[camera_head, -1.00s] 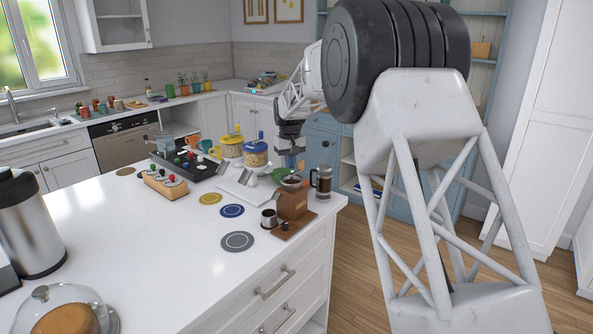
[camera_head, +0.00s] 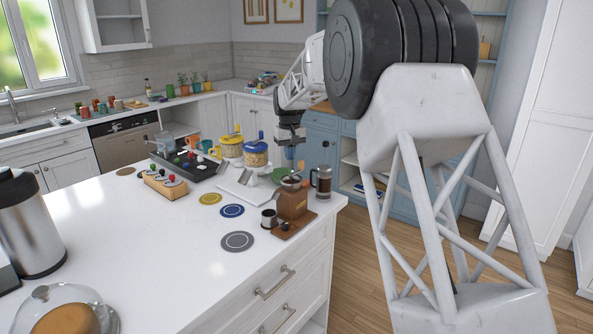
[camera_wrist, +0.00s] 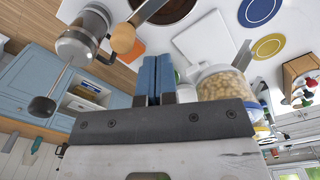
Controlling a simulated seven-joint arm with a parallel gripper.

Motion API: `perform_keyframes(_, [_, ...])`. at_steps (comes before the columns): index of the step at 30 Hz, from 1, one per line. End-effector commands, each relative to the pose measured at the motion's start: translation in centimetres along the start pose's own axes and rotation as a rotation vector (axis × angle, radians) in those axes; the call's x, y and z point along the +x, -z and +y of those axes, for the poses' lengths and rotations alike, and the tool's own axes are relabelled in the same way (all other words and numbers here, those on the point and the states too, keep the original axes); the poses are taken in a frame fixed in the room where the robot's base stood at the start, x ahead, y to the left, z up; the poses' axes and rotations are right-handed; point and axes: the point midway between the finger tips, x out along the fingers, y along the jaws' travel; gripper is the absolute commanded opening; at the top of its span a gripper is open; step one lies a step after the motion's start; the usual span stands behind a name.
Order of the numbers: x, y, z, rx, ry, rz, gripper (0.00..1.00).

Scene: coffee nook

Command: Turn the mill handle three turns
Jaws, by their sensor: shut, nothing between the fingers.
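The mill (camera_head: 292,204) is a brown wooden box with a round bowl on top, standing on a board near the right corner of the island. In the wrist view its dark bowl (camera_wrist: 170,8) is cut off by the top edge. Its handle (camera_wrist: 146,10) is a metal bar ending in a wooden knob (camera_wrist: 123,38). My gripper (camera_head: 290,156) is behind and above the mill in the head view. In the wrist view its blue fingers (camera_wrist: 155,80) are shut and empty, apart from the knob, which lies up and to the left of them.
A glass French press (camera_head: 322,182) stands right of the mill, close to the knob in the wrist view. Jars with yellow and blue lids (camera_head: 256,156) stand left of my gripper. A small dark cup (camera_head: 269,219) is beside the mill.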

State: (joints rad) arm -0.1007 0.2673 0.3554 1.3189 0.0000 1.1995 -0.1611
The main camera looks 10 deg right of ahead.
Motion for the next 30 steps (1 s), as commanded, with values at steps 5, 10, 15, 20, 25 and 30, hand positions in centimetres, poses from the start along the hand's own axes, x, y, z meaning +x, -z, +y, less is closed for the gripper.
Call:
perform_keyframes(5, [-1.0,0.0,0.0,0.000,0.000,0.000,0.00])
perform_keyframes(10, [-1.9,0.0,0.0,0.000,0.000,0.000,0.00])
perform_keyframes(15, [-2.9,0.0,0.0,0.000,0.000,0.000,0.00])
perform_keyframes(20, [-3.6,0.0,0.0,0.000,0.000,0.001,0.00])
perform_keyframes(25, [-3.7,0.0,0.0,0.000,0.000,0.000,0.00])
perform_keyframes(30, [-3.7,0.0,0.0,0.000,0.000,0.000,0.00])
